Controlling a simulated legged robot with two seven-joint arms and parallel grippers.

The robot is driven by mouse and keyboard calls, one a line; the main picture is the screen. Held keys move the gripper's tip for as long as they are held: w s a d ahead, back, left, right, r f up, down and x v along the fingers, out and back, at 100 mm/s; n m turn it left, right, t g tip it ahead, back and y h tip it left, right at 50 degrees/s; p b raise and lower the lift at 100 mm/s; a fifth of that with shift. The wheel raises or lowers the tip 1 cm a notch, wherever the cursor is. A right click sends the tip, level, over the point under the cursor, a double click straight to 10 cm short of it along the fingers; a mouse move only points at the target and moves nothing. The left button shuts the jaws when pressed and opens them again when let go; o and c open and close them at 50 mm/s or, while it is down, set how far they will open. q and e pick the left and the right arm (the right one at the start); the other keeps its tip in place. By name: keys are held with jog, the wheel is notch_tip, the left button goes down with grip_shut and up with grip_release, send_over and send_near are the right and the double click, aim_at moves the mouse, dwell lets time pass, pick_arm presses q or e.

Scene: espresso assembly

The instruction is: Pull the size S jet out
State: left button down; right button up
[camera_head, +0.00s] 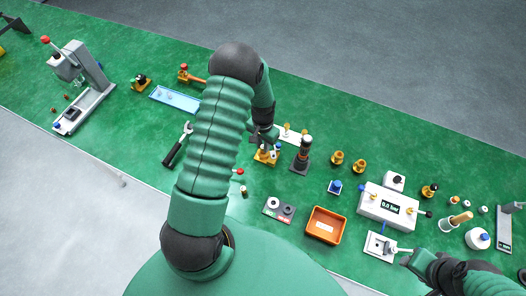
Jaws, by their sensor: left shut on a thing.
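My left gripper (264,133) is at the left end of a pale rack (294,139) that carries small brass pieces (287,128). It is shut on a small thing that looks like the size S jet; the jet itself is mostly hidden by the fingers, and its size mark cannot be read. Whether it is still seated in the rack cannot be told. My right gripper (404,258) is at the lower right, beside a thin rod over a white square device (379,246). Its jaws are too small and dark to judge.
A gold stand (266,155) and a dark upright tool (302,155) stand close in front of the rack. An orange tray (325,226), a white gauge box (388,207) and a lever press (83,85) stand on the green mat.

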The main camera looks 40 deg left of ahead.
pick_arm(q)
jog(key=shift+r+p, duration=1.05)
jog(key=shift+r, duration=0.4)
jog(key=shift+r, duration=0.1)
notch_tip(320, 180, up, 3)
jog(key=shift+f+p, duration=0.1)
jog(key=shift+p, duration=1.15)
